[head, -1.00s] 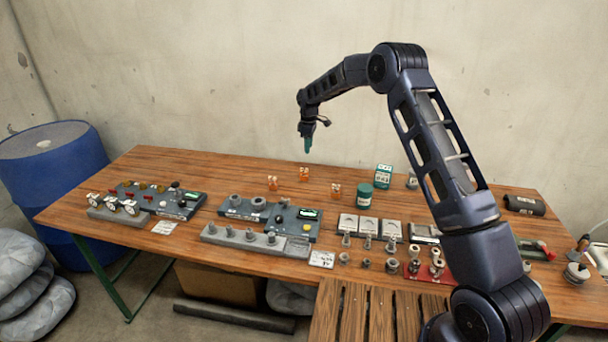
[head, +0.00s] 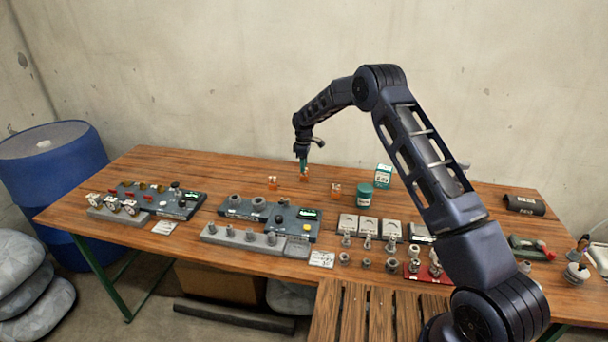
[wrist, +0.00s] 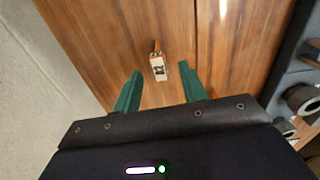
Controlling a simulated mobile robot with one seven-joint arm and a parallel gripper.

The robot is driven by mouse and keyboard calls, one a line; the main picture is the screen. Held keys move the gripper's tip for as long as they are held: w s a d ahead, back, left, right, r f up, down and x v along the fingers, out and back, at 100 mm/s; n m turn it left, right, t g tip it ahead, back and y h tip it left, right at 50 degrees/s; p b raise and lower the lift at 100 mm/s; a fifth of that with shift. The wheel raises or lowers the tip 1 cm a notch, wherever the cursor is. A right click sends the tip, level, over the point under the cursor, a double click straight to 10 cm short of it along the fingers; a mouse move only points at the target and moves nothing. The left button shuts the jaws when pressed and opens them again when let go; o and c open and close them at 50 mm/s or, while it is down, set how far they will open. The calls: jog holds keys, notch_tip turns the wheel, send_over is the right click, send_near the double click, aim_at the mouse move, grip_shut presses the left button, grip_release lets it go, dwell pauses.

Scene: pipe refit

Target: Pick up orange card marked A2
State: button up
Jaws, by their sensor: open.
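The orange card marked A2 (wrist: 158,68) stands on the wooden table in the wrist view, its pale label showing dark characters that look like "A2". My gripper (wrist: 160,68) is open, with one green finger to each side of the card in the picture. I cannot tell whether the fingertips are down to the card's height. In the head view my gripper (head: 303,163) is right above the rearmost orange card (head: 304,175), pointing down and partly covering it.
Two other orange cards stand nearby, one to the left (head: 273,184) and one to the right (head: 336,190). A green jar (head: 365,194) and a green-and-white box (head: 384,175) are further right. Grey fixture blocks (head: 245,238) lie in front. A concrete wall is behind.

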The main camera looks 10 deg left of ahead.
aim_at(304, 175)
notch_tip(304, 175, down, 4)
jog(key=shift+r, duration=0.15)
grip_shut()
